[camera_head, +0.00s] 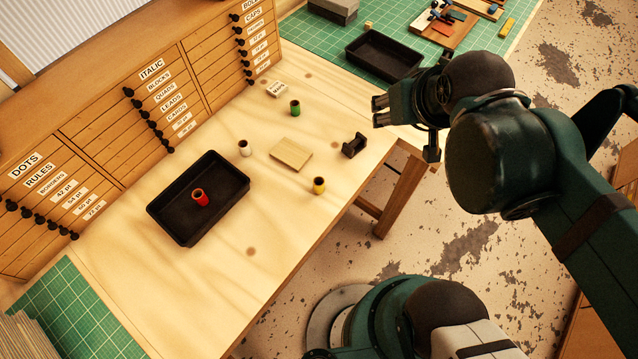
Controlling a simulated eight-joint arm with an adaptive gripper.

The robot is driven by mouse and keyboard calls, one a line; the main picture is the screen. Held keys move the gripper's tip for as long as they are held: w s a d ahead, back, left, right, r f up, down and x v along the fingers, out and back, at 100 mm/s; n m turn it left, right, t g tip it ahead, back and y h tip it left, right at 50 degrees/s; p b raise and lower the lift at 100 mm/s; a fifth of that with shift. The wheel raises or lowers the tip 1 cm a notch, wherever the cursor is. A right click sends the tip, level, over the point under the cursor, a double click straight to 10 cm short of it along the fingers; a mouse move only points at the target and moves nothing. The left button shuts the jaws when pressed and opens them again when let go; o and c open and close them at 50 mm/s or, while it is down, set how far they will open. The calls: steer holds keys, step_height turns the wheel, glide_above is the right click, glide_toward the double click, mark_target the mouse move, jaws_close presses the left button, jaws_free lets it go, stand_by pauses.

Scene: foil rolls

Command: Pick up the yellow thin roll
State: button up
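The yellow thin roll (319,185) stands upright on the wooden table near its right edge. It is a small yellow cylinder with a dark hollow top. My gripper (377,111) is in the air above and to the right of the roll in the picture, pointing left past the table's edge. Its two fingertips appear slightly apart with nothing between them. The gripper is not touching the roll.
A black tray (160,209) holds a red roll (200,197). A white roll (245,148), a green roll (295,108), a wooden block (291,154) and a black holder (354,145) stand near the yellow roll. Labelled drawers (120,120) line the back.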

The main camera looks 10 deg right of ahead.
steer(key=shift+a+f, duration=0.1)
steer(key=n+g+b, duration=0.2)
steer(key=n+g, duration=0.5)
steer(key=n, duration=0.8)
glide_toward(319, 182)
steer(key=s, duration=0.1)
steer(key=shift+a+f, duration=0.1)
steer(key=shift+a, duration=0.05)
steer(key=shift+f, duration=0.1)
steer(key=shift+f, duration=1.2)
steer(key=shift+f, duration=0.15)
steer(key=shift+f, duration=2.45)
